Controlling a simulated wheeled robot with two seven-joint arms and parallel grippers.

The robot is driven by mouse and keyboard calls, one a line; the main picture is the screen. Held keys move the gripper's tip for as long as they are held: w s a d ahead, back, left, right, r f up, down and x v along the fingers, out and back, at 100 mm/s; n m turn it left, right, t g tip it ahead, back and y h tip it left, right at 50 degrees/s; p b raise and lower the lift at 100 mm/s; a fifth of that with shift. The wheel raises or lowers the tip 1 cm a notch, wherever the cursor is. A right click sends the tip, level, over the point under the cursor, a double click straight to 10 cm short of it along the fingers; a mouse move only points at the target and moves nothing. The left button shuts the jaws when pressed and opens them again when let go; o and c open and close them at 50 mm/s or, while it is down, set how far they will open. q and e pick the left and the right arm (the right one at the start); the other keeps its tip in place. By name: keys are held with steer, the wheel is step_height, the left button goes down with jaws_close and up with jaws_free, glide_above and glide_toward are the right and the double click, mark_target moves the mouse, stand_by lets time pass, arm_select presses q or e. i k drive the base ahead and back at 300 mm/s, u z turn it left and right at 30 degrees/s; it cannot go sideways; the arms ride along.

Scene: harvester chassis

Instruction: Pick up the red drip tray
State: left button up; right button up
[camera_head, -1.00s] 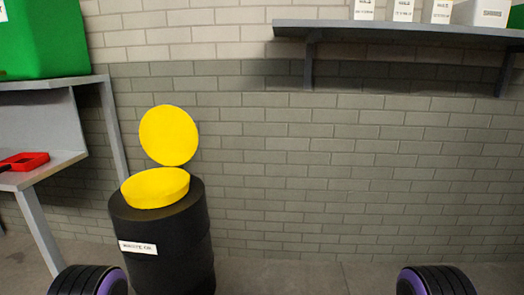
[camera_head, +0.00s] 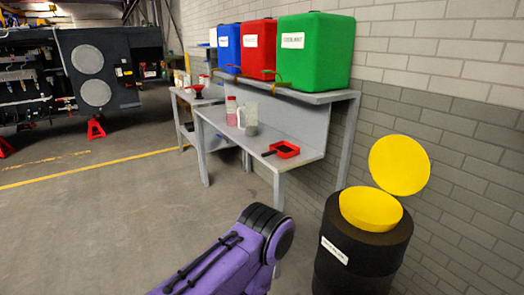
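A purple and black link of one of my arms (camera_head: 232,250) shows at the bottom middle, in front of the bench and apart from the tray. Neither of my grippers is in view.
A black waste-oil drum (camera_head: 335,275) with an open yellow lid (camera_head: 399,165) stands right of the bench. Blue, red (camera_head: 258,48) and green (camera_head: 315,52) containers sit on the upper shelf. Bottles and a grey cup (camera_head: 251,130) stand left of the tray.

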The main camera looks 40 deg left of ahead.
mark_target(285, 150)
steer(key=u, duration=1.15)
steer(key=k, duration=0.55)
steer(key=z, duration=0.75)
steer(key=i, duration=0.4)
steer(key=z, duration=0.7)
steer(key=i, duration=1.55)
steer(key=u, duration=0.8)
